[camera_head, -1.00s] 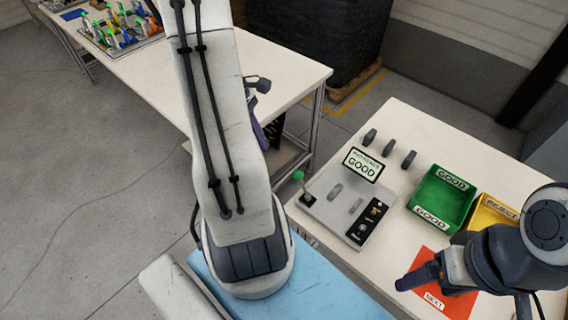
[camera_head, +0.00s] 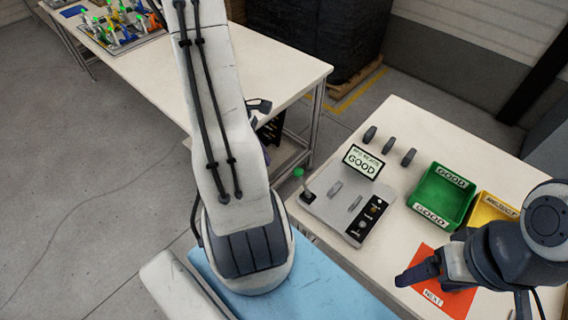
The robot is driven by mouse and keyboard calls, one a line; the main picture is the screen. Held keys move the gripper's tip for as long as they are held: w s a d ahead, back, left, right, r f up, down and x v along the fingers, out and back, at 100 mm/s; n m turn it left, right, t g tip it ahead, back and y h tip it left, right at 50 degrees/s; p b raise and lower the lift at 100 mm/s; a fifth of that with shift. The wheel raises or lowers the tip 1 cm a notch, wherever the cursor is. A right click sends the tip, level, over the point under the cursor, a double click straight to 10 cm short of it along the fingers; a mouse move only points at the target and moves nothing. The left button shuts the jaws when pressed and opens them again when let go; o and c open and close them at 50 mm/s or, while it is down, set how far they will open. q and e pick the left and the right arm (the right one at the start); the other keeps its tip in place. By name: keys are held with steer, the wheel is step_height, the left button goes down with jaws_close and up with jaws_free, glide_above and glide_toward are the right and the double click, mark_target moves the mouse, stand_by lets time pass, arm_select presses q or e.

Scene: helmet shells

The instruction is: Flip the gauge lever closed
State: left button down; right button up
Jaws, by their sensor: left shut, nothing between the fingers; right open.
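The gauge (camera_head: 322,215) is a grey plate on the right table with a sign reading GOOD above it. Its lever (camera_head: 304,187) has a green knob and stands up, slightly tilted, at the plate's left corner. My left gripper (camera_head: 261,106) shows only in part past my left arm, near the edge of the far table, well away from the lever; it is shut with nothing in it. My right gripper (camera_head: 412,274) is open and empty over the orange NEXT mat (camera_head: 425,262), right of the gauge.
A green GOOD bin (camera_head: 440,196) and a yellow REJECT bin (camera_head: 490,210) stand right of the gauge. Several dark grey parts (camera_head: 389,144) stand behind it. A tray with colourful clamps (camera_head: 115,25) lies on the far table (camera_head: 285,60). A floor gap separates the tables.

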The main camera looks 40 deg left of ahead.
mark_target(302, 180)
arm_select(q)
steer(key=w+d+f+p, duration=0.1)
steer(key=w+d+f, duration=0.1)
steer(key=d, duration=0.2)
steer(key=shift+w+d+f, duration=0.15)
steer(key=shift+w+d, duration=0.25)
